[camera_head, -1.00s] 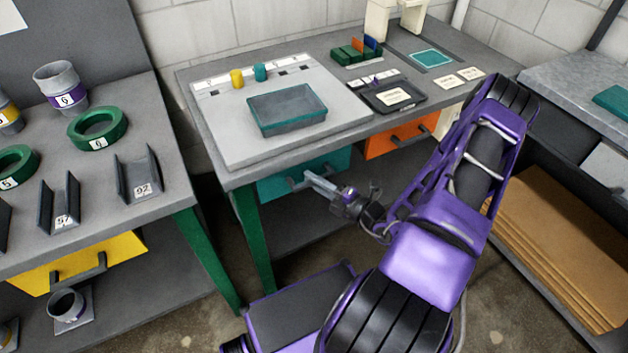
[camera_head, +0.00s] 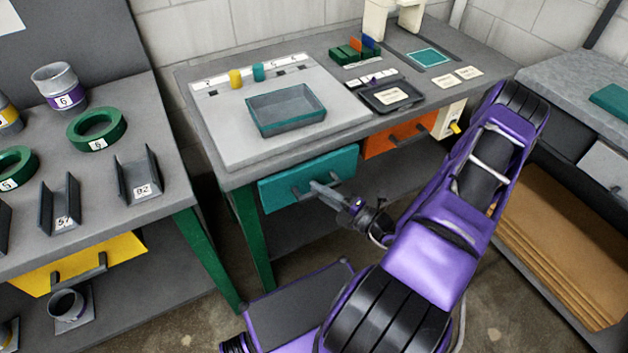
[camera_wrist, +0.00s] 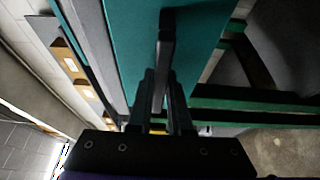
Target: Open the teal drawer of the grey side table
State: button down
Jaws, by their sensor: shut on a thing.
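The teal drawer (camera_head: 270,190) sits under the left part of the grey side table (camera_head: 187,103) and stands a little out from the table's front. Its dark bar handle (camera_head: 302,190) is on the front face. My gripper (camera_head: 318,188) is shut on this handle. In the wrist view, the teal drawer front (camera_wrist: 130,40) fills the upper middle, and the handle (camera_wrist: 166,45) runs down between my gripper's fingers (camera_wrist: 161,95). The inside of the drawer is hidden under the tabletop.
An orange drawer (camera_head: 385,142) is to the right under the same table. A grey tray (camera_head: 287,128) stands on the tabletop above. A green table leg (camera_head: 252,235) is below the drawer's left end. A bench with a yellow drawer (camera_head: 60,270) stands at left. Open floor lies in front.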

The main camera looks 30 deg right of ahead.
jog(key=s, duration=1.3)
jog(key=shift+s+d+p, duration=0.25)
jog(key=shift+s+p, duration=0.05)
jog(key=shift+s, duration=0.05)
jog(key=c, duration=0.8)
grip_release()
jog(key=shift+c, duration=0.2)
jog(key=v, duration=1.7)
jog(key=shift+s, duration=0.2)
jog(key=shift+d, duration=0.1)
